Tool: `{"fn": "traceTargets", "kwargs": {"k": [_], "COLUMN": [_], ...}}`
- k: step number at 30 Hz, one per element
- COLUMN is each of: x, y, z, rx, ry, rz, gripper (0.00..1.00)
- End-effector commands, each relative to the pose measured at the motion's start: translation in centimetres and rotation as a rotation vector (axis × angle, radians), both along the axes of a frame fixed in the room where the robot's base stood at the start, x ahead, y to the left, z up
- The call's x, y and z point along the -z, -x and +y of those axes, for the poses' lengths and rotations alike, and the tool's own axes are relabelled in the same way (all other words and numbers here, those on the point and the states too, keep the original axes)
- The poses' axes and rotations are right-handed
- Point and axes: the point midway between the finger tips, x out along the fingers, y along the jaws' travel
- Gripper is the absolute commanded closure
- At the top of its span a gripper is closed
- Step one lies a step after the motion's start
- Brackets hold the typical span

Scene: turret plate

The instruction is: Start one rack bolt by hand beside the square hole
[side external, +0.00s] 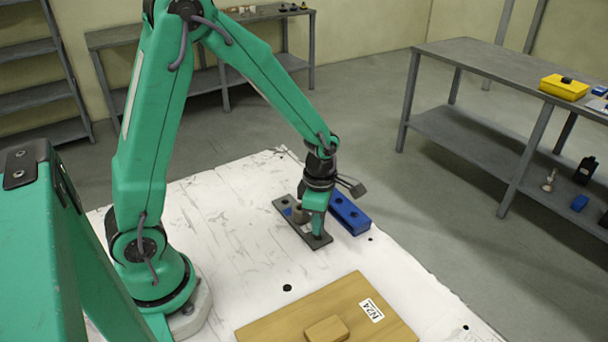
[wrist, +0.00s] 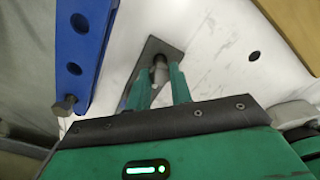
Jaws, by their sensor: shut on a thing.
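The blue rack (side external: 349,213) lies on the white table top, right of the dark grey plate (side external: 283,206). In the wrist view the rack (wrist: 84,30) shows round holes and one grey bolt (wrist: 64,104) at its near end. My gripper (side external: 317,226) points down over the near end of the plate. In the wrist view my gripper (wrist: 160,80) is shut on a grey bolt (wrist: 159,72), upright against the plate (wrist: 148,51). The fingers hide part of it, and whether it sits in a hole cannot be told. I cannot make out the square hole.
A wooden board (side external: 270,321) with a small block (side external: 327,330) and a white label (side external: 371,310) lies at the front. The table's left side is clear.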

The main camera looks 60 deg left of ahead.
Motion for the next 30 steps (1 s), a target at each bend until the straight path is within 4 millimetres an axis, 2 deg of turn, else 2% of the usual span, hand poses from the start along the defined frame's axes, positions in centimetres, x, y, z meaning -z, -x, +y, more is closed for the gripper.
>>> {"fn": "traceTargets", "kwargs": {"k": [5,17,30], "x": [0.18,0.20,0.30], "y": [0.03,0.03,0.05], "z": [0.00,0.00,0.01], "rx": [0.067,0.094,0.355], "ry": [0.001,0.000,0.000], "rz": [0.001,0.001,0.001], "gripper": [0.99,0.99,0.99]}}
